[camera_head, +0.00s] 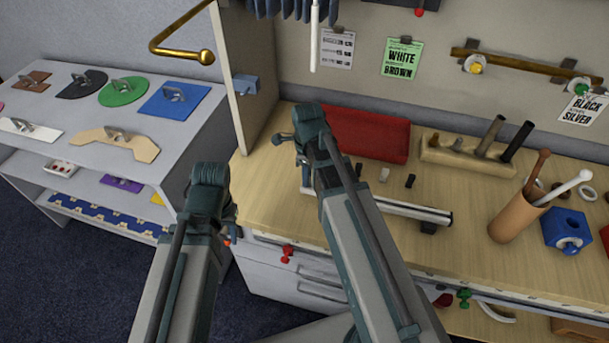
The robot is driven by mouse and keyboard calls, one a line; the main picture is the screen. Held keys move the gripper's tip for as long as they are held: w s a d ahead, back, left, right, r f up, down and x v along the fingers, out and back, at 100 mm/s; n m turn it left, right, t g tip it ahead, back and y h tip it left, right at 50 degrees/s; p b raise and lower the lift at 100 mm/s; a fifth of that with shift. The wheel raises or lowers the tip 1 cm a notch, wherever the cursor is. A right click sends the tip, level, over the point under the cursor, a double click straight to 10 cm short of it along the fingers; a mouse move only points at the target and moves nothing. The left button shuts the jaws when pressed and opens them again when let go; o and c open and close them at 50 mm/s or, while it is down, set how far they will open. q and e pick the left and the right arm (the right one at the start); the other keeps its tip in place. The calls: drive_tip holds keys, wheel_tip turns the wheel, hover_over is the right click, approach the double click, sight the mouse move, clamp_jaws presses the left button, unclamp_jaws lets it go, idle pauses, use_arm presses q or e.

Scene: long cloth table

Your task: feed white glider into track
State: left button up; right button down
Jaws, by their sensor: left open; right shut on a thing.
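The silver-white track (415,211) lies raised along the front of the wooden bench, with dark supports. My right arm covers its left part. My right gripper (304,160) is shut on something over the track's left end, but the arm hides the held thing. A small pale block (384,174), whitish or silver, stands on the bench behind the track. A black block (410,181) and a dark one (358,170) flank it. I cannot tell whether the white glider is the pale block or the held piece. My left gripper (228,214) is open, left of the bench.
A red tray (367,135) and a wooden block with pegs (470,153) stand behind the track. A brown cup (516,219) with sticks and a blue block (567,230) are to the right. A wooden side panel (247,83) rises at the bench's left edge.

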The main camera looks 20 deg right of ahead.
drive_tip(key=shift+s+d, duration=0.9)
drive_tip(key=shift+d, duration=0.4)
drive_tip(key=shift+s+d, duration=0.85)
drive_tip(key=shift+d, duration=0.4)
drive_tip(key=shift+s+d, duration=0.9)
drive_tip(key=shift+d, duration=0.4)
drive_tip(key=c, duration=0.8)
unclamp_jaws()
drive_tip(key=shift+o, duration=0.2)
drive_tip(key=shift+r, duration=0.1)
wheel_tip(320, 180, up, 14)
drive_tip(key=p, duration=1.4)
drive_tip(key=shift+f, duration=0.2)
drive_tip(key=s+a+f+n+b, duration=0.2)
drive_tip(key=a+f+n+b, duration=0.1)
drive_tip(key=a+n, duration=0.4)
drive_tip(key=s+a+f+n+b, duration=0.2)
drive_tip(key=a+n, duration=0.5)
drive_tip(key=n, duration=0.5)
drive_tip(key=s+a+f+n+h+b, duration=0.1)
drive_tip(key=s+a+f+n+b, duration=0.1)
drive_tip(key=a+f+n+b, duration=0.2)
drive_tip(key=a+n, duration=0.3)
drive_tip(key=n, duration=0.2)
drive_tip(key=shift+s+a+n, duration=0.3)
drive_tip(key=shift+s+a, duration=0.05)
